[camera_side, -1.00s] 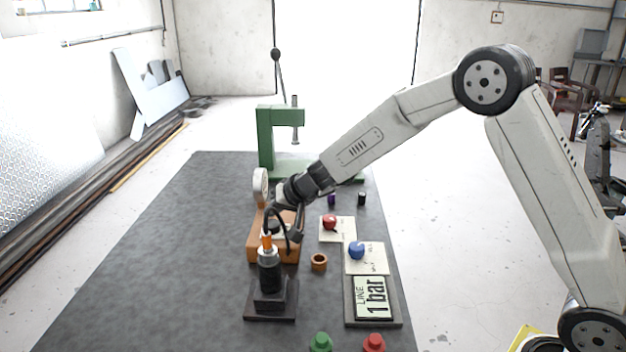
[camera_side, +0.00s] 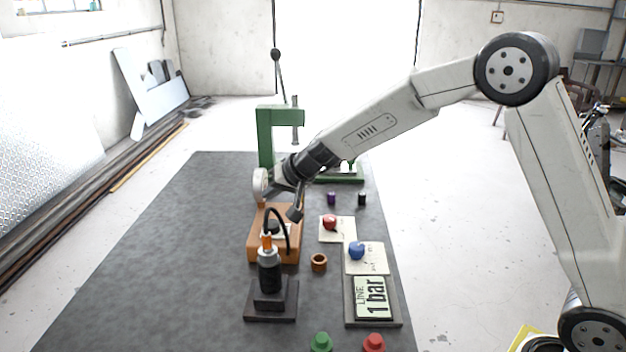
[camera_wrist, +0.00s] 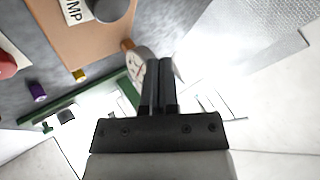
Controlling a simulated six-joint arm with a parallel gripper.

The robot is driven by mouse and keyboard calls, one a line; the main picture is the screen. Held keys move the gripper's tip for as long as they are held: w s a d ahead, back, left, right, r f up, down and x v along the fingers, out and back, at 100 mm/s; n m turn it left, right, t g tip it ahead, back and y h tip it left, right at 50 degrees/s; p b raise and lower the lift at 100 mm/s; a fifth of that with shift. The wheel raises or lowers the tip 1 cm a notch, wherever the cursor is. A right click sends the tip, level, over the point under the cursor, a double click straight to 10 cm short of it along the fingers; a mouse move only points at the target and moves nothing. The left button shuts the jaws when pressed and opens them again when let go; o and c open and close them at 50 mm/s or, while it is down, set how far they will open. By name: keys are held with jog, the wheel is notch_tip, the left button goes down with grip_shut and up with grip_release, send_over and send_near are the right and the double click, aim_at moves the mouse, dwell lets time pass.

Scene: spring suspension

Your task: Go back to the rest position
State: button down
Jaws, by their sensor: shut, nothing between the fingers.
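In the side view my gripper (camera_side: 294,211) hangs above the orange block (camera_side: 258,245), near the round gauge (camera_side: 260,184) at its back left. In the wrist view its black fingers (camera_wrist: 160,68) are together with nothing between them, and the gauge (camera_wrist: 141,70) shows partly behind them. The orange block also shows in the wrist view (camera_wrist: 72,42), with a label ending in "MP" and a grey round part on it. My gripper partly overlaps the block and gauge in the side view; I cannot tell the exact gap.
A green press (camera_side: 265,135) stands behind. The mat's left side is clear.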

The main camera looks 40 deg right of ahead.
dwell(0.4)
jog(key=s+d+f+n+g+h, duration=0.1)
jog(key=s+d+f+g, duration=0.1)
jog(key=s, duration=0.8)
jog(key=s+d+f+n+g+h, duration=0.1)
jog(key=s+d+f+n+g, duration=0.1)
jog(key=s, duration=0.8)
jog(key=s+d+f+n+g+h, duration=0.1)
jog(key=s+f, duration=0.3)
jog(key=s, duration=0.6)
jog(key=shift+s+d+n+g, duration=0.25)
jog(key=shift+d+n+g, duration=0.15)
jog(key=shift+d+g, duration=0.1)
dwell(0.3)
jog(key=w+a+r+m+t+y, duration=0.1)
jog(key=w+a+r+t, duration=0.15)
jog(key=w, duration=0.55)
jog(key=w+a+r+m+t, duration=0.1)
jog(key=w+r+m, duration=0.15)
jog(key=w, duration=0.65)
notch_tip(320, 180, up, 7)
jog(key=m+t+y, duration=0.1)
jog(key=t+y, duration=0.1)
jog(key=t, duration=0.1)
send_over(274, 225)
jog(key=shift+w+g, duration=0.1)
jog(key=shift+g, duration=0.15)
jog(key=shift+f, duration=0.25)
jog(key=shift+f, duration=4.25)
